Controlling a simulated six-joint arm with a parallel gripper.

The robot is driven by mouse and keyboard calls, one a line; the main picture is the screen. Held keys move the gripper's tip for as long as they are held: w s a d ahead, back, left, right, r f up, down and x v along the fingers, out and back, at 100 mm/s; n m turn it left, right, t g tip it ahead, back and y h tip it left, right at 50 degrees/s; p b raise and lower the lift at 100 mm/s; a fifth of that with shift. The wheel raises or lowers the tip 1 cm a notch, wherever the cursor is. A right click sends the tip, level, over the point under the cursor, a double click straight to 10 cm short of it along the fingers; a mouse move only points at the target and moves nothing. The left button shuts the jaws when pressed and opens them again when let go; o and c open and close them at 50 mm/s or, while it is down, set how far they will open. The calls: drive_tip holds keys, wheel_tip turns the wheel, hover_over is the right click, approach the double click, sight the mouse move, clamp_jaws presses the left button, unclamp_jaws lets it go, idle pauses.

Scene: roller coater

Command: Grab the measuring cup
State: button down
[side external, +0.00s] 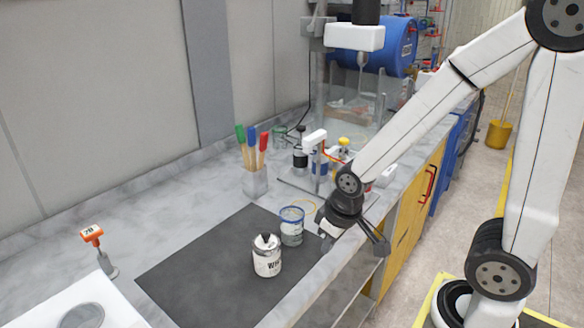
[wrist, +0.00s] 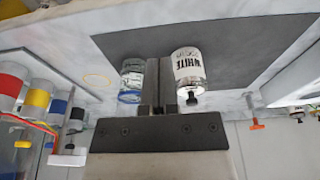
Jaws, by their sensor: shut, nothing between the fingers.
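The measuring cup (side external: 291,230) is a clear cup with a blue rim. It stands upright at the right edge of the dark mat, just behind a white can (side external: 267,260). My gripper (side external: 326,240) is close to the right of the cup, near the counter's front edge. In the wrist view, my shut, empty fingers (wrist: 160,64) lie between the cup (wrist: 131,84) on the left and the can (wrist: 188,68) labelled WHITE on the right. The cup is outside the fingers; whether they touch it I cannot tell.
The dark mat (side external: 195,272) has free room left of the can. A holder (side external: 255,182) with coloured-handled tools stands behind. An orange-topped item (side external: 93,236) and a white tray (side external: 112,306) are at the left. Lab apparatus (side external: 316,165) stands beyond the cup.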

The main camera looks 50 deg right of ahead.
idle(0.4)
unclamp_jaws()
drive_tip(key=shift+w, duration=0.1)
drive_tip(key=r+n+t, duration=0.2)
drive_tip(key=t, duration=0.3)
hover_over(301, 211)
drive_tip(key=s+a, duration=0.2)
drive_tip(key=a, duration=0.1)
drive_tip(key=w+d+n+t+y, duration=0.35)
drive_tip(key=w+n, duration=0.25)
drive_tip(key=w, duration=0.2)
drive_tip(key=s+d+f+n+g+y, duration=0.4)
drive_tip(key=s+n+g+y, duration=0.15)
drive_tip(key=s+y, duration=0.3)
drive_tip(key=shift+y, duration=0.3)
drive_tip(key=shift+x, duration=4.2)
drive_tip(key=shift+w+d+f, duration=0.15)
drive_tip(key=shift+f, duration=0.05)
